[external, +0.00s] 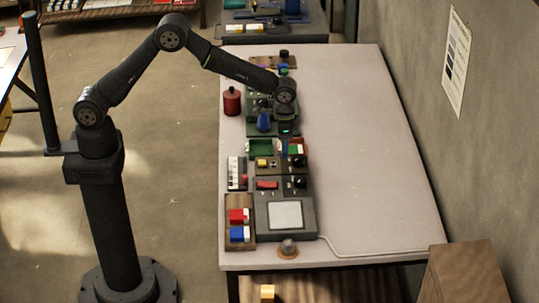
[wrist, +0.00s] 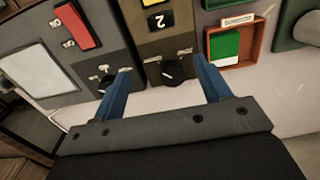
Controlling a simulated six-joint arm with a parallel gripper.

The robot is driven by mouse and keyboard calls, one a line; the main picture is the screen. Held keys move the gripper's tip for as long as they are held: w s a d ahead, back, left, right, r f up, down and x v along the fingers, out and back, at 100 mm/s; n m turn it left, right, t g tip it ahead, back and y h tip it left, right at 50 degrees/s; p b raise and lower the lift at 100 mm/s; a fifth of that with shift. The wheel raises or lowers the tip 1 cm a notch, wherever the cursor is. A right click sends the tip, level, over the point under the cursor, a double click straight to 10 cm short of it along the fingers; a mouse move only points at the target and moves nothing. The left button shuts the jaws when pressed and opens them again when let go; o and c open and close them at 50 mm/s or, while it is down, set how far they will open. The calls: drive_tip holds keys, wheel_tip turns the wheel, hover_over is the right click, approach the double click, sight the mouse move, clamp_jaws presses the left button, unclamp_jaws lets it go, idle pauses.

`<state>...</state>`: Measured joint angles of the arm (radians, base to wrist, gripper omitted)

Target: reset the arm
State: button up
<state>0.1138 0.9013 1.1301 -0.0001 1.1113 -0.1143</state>
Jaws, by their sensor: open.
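My gripper (external: 291,150) hangs down from my black arm over the left side of the pale table (external: 350,150), above a row of panels and small boxes. In the wrist view my gripper (wrist: 163,82) shows two blue fingers spread wide apart with nothing between them. Beyond the fingertips is a panel with a black knob (wrist: 172,70). I cannot tell how far the fingertips are from the panel. No cloth shows in either view.
A grey panel with a pale screen (external: 285,214), a red canister (external: 232,101), a tray of red and blue blocks (external: 239,224) and a reddish box with a green block (wrist: 225,47) line the table's left side. The table's right side is clear up to the wall (external: 450,150).

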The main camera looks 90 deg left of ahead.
drive_tip(key=s+d+r, duration=0.3)
drive_tip(key=s+d, duration=1.9)
drive_tip(key=s, duration=0.3)
drive_tip(key=w+a+f, duration=0.3)
drive_tip(key=w, duration=0.2)
drive_tip(key=shift+a+f, duration=0.15)
drive_tip(key=shift+f, duration=0.15)
drive_tip(key=s+d+r, duration=0.4)
drive_tip(key=s, duration=0.1)
drive_tip(key=w+a+f, duration=0.1)
drive_tip(key=w+a, duration=0.6)
drive_tip(key=w, duration=0.5)
drive_tip(key=shift+w+a, duration=0.25)
drive_tip(key=shift+w, duration=0.1)
drive_tip(key=shift+f, duration=0.1)
